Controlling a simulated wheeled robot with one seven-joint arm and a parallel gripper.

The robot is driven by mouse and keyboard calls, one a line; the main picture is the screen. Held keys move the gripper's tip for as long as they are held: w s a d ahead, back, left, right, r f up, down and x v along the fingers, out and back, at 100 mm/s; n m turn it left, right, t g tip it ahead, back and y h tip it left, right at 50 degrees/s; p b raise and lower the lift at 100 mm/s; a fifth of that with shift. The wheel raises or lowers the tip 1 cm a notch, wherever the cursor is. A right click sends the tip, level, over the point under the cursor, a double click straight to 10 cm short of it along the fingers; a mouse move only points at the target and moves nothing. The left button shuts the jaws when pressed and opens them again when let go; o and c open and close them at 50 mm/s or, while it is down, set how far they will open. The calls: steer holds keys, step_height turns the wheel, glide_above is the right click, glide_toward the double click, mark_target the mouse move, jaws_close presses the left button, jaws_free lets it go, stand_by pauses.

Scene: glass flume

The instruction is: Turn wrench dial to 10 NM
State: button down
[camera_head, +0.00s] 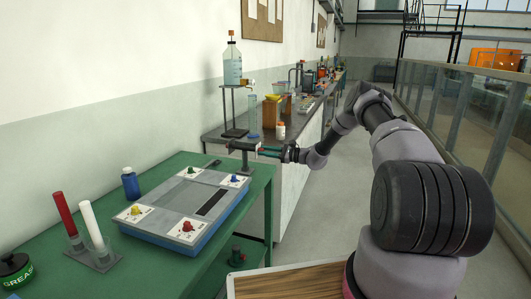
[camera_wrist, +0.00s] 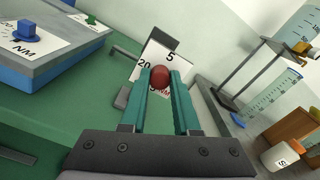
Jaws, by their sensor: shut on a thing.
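My gripper (camera_wrist: 161,80) is shut on the red knob, one finger on each side. I cannot tell which number the knob points to. In the head view, my gripper (camera_head: 264,152) reaches from the right to the grey dial stand (camera_head: 243,146) at the far right corner of the green table; the dial face is hidden there.
A blue-grey box (camera_head: 185,212) with several coloured knobs lies on the green table (camera_head: 170,168). A blue bottle (camera_head: 131,186) and a rack with red and white tubes (camera_head: 95,254) stand left. A bottle stand (camera_head: 235,110) is on the bench behind. The aisle at right is clear.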

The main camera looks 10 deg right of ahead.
steer(key=shift+f+n, duration=0.1)
steer(key=shift+n, duration=1.6)
steer(key=c, duration=0.6)
jaws_free()
steer(key=shift+c, duration=0.2)
steer(key=v, duration=1.1)
